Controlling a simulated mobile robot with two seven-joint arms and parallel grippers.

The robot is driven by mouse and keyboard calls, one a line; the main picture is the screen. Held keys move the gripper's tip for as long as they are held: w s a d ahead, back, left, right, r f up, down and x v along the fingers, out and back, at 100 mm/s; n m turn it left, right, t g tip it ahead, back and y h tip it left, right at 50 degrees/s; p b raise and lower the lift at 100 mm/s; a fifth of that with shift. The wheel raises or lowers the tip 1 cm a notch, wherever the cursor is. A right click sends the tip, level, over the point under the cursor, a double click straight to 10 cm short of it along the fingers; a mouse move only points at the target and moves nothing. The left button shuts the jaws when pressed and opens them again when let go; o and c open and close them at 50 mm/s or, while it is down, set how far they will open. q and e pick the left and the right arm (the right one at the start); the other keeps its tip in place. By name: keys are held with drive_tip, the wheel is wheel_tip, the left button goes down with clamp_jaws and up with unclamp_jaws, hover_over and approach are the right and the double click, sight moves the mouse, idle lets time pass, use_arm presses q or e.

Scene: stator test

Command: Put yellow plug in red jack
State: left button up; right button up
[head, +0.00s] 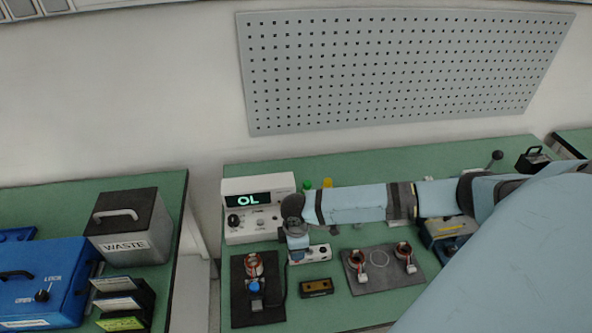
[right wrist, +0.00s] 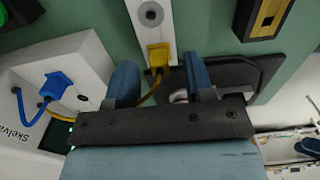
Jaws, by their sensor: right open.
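In the right wrist view the yellow plug (right wrist: 158,56) sits at the end of a narrow white strip (right wrist: 152,28), its yellow cable running back toward the meter. My right gripper (right wrist: 161,64) is open, one blue finger on each side of the plug, with gaps visible. In the head view my right gripper (head: 298,250) is over the left end of the white strip (head: 319,253), in front of the meter (head: 258,206) that reads OL. I cannot make out a red jack for sure. My left gripper is not in view.
A blue plug (right wrist: 61,88) sits on the meter. A brown block (head: 316,288) lies in front of the strip. My right arm covers the bench's back.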

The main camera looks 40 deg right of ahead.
wheel_tip(320, 180, up, 13)
drive_tip(key=b, duration=0.1)
drive_tip(key=shift+r, duration=0.2)
idle(0.8)
